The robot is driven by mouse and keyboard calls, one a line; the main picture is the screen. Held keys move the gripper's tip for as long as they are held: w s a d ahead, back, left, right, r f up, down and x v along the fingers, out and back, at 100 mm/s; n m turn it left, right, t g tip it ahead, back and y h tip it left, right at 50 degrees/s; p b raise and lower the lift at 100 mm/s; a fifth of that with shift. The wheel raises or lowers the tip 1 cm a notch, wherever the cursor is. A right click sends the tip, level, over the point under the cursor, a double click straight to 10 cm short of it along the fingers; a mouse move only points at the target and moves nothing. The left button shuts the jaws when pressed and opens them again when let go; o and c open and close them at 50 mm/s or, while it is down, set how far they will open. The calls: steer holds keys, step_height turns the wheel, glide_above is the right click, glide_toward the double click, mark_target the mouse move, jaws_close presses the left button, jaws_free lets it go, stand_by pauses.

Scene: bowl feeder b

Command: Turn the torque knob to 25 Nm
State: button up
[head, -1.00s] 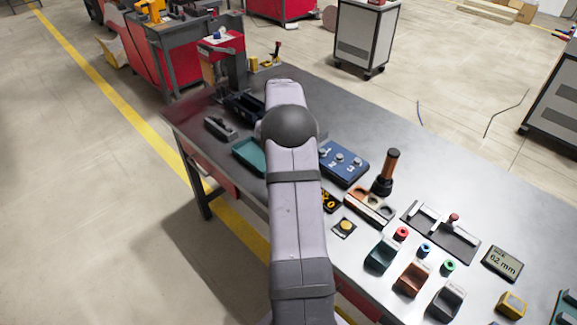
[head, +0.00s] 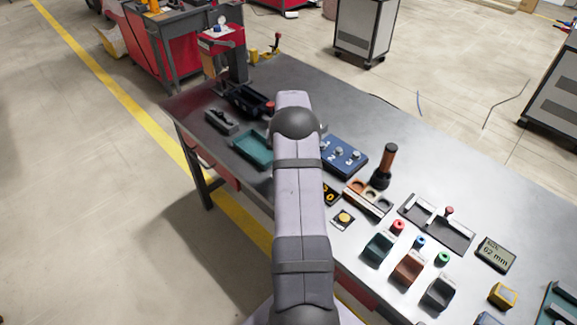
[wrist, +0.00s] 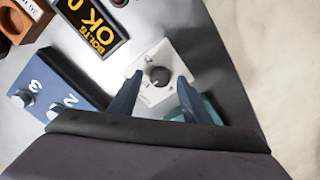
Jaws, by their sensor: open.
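The torque knob (wrist: 160,77) is a small round black dial on a white square plate (wrist: 147,95) in the wrist view. The marks on the plate are too small to read, and I cannot tell the setting. My gripper (wrist: 160,80) is open, with one dark blue finger on each side of the knob as seen from the wrist. I cannot tell how high the fingertips are above the plate or whether they touch it. In the head view my arm hides the knob and the gripper.
A blue block (head: 345,157) with numbered bolts stands near the knob plate; it also shows in the wrist view (wrist: 45,85). A black "BOLTS OK" display (wrist: 90,28) is close by. A teal tray (head: 252,149) lies left of my arm. Several coloured bins stand at the front right.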

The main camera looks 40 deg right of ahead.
steer(key=shift+f, duration=0.45)
steer(key=c, duration=1)
steer(key=shift+c, duration=0.2)
